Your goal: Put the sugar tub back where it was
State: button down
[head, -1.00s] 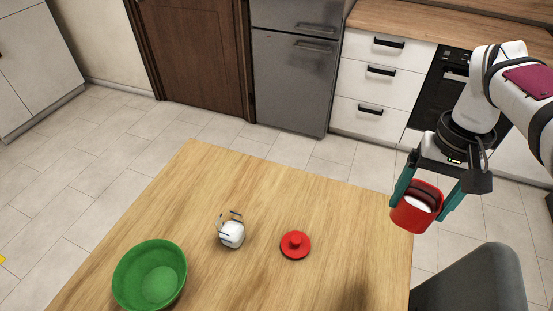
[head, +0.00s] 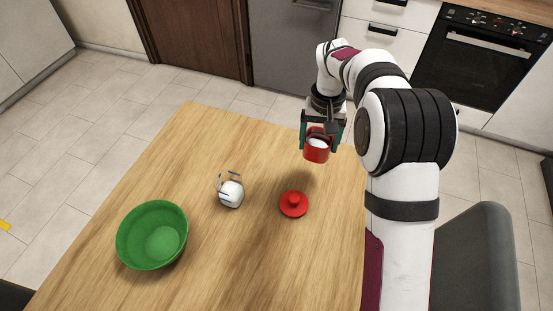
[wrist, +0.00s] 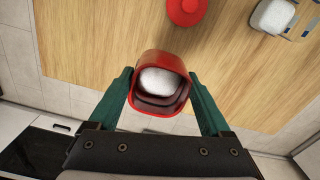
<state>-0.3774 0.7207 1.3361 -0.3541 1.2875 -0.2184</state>
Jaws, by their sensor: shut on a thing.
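The sugar tub is a red open container (head: 316,154) with white contents visible inside. My gripper (head: 319,138) is shut on it, with one green finger on each side, and holds it upright or nearly so above the far right part of the table. In the wrist view the red tub (wrist: 160,112) sits between the two green fingers (wrist: 161,92), its opening towards the camera. A round red lid with a knob (head: 293,204) lies on the table, nearer than the tub. The lid also shows at the top of the wrist view (wrist: 187,10).
A green bowl (head: 152,236) stands at the table's left front. A grey chair (head: 470,262) stands at the right.

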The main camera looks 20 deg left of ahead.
jog(key=shift+s+a+f, duration=0.2)
jog(key=shift+a+f, duration=5.25)
jog(key=shift+a, duration=0.05)
grip_release()
notch_tip(320, 180, up, 12)
jog(key=r, duration=0.1)
jog(key=s+d+r+m, duration=0.1)
jog(key=s+d+r, duration=0.25)
jog(key=d, duration=0.25)
jog(key=s+d+r+m, duration=0.2)
jog(key=d+r, duration=0.3)
jog(key=d, duration=0.1)
jog(key=s+d+r+m+y, duration=0.1)
jog(key=s+d+r+m, duration=0.15)
jog(key=s+d, duration=0.9)
jog(key=s+d+f+m, duration=0.1)
jog(key=s+f, duration=0.1)
jog(key=s, duration=0.5)
jog(key=s+d+f+m, duration=0.1)
jog(key=s+f, duration=0.2)
jog(key=s, duration=0.4)
jog(key=shift+s+m+y, duration=0.2)
jog(key=shift+m+y, duration=0.15)
jog(key=shift+y, duration=0.05)
